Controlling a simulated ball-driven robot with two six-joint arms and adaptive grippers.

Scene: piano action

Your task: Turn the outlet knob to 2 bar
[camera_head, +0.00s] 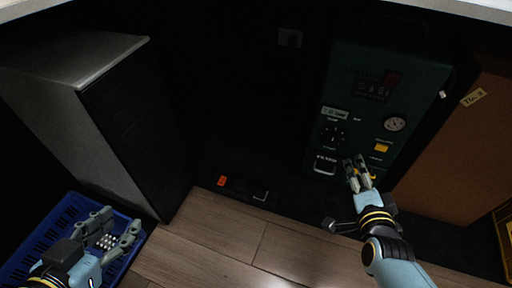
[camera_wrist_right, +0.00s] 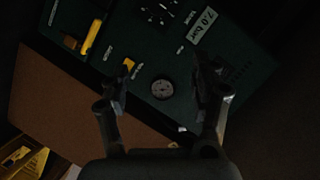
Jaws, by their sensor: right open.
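The dark green machine (camera_head: 350,85) stands at the right with a control panel. A dark round knob (camera_head: 333,135) with light marks around it sits below a pale label (camera_head: 335,113); I cannot read its pointer. In the right wrist view the label (camera_wrist_right: 206,27) reads 7.0 bar, and the knob (camera_wrist_right: 163,13) is dim near the top edge. A round gauge (camera_head: 396,124) is to the right. My right gripper (camera_head: 356,161) is open and empty in front of the panel's lower part, below and right of the knob. My left gripper (camera_head: 121,220) is open over the blue crate.
A yellow switch (camera_head: 382,147) and a yellow handle (camera_wrist_right: 92,37) are near my right gripper. A brown box (camera_head: 455,150) stands right of the machine, a grey cabinet (camera_head: 130,120) at left. The blue crate (camera_head: 40,235) is at lower left. Wooden floor (camera_head: 215,235) is clear between.

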